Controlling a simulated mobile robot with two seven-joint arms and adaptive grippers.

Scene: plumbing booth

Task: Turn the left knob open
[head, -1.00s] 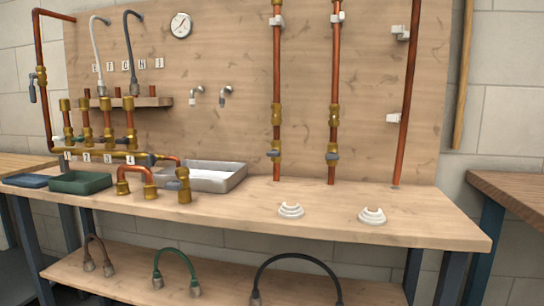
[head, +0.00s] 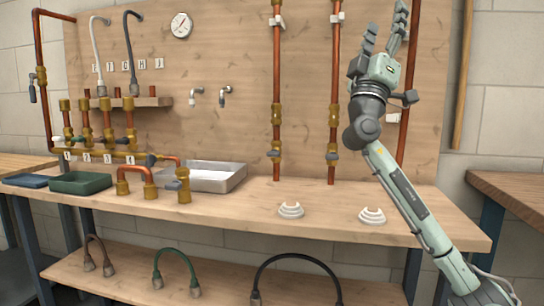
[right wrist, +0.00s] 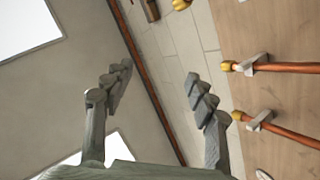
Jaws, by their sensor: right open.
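Two vertical copper pipes on the wooden backboard each carry a brass valve with a small grey knob. The left knob (head: 273,153) is on the left pipe (head: 277,70), and the right knob (head: 332,156) is on the right pipe (head: 335,70). Two small taps, a left one (head: 196,91) and a right one (head: 225,94), also stick out of the board. I cannot tell which pair the task means. My right gripper (head: 386,25) is raised, pointing up, right of both pipes and touching nothing. Its fingers are apart and empty in the right wrist view (right wrist: 158,78). My left gripper is out of view.
A metal sink (head: 225,180), a green tray (head: 80,185) and brass pipework (head: 130,155) fill the bench's left side. Two white stepped pieces (head: 291,210) (head: 372,216) stand on the right. The bench front (head: 330,215) between them is clear.

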